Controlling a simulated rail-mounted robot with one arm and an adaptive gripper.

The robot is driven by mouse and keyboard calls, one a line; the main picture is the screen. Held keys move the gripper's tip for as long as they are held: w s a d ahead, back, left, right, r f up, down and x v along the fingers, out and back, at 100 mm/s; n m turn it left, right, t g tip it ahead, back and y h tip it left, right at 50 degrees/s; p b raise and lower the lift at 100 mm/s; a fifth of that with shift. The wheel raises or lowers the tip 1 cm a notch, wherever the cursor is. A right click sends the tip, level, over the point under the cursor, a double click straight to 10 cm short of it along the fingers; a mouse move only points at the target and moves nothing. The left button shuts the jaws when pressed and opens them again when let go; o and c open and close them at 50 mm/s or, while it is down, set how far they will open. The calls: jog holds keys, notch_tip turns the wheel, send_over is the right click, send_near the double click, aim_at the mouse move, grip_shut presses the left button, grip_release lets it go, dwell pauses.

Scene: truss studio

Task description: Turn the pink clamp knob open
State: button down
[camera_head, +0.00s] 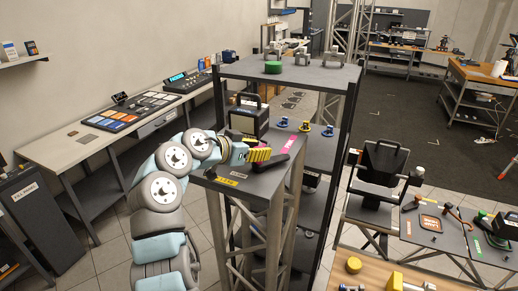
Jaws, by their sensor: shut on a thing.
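My gripper (262,156) reaches in from the left, low over the near end of the grey top of the truss stand (261,185). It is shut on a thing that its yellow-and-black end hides. A long dark piece lies just in front of it, and I cannot tell whether this is part of the gripper or a separate part. A narrow pink strip (290,143) shows just to the right of the gripper. I cannot make out a pink clamp knob or how far it is turned.
A black handled box (247,118) stands close behind the gripper. A tall dark rack (343,125) rises behind. A long bench (102,150) runs along the left wall.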

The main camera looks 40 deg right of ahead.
jog(key=shift+f, duration=0.1)
jog(key=c, duration=0.6)
grip_release()
jog(key=shift+a, duration=0.1)
jog(key=v, duration=1.2)
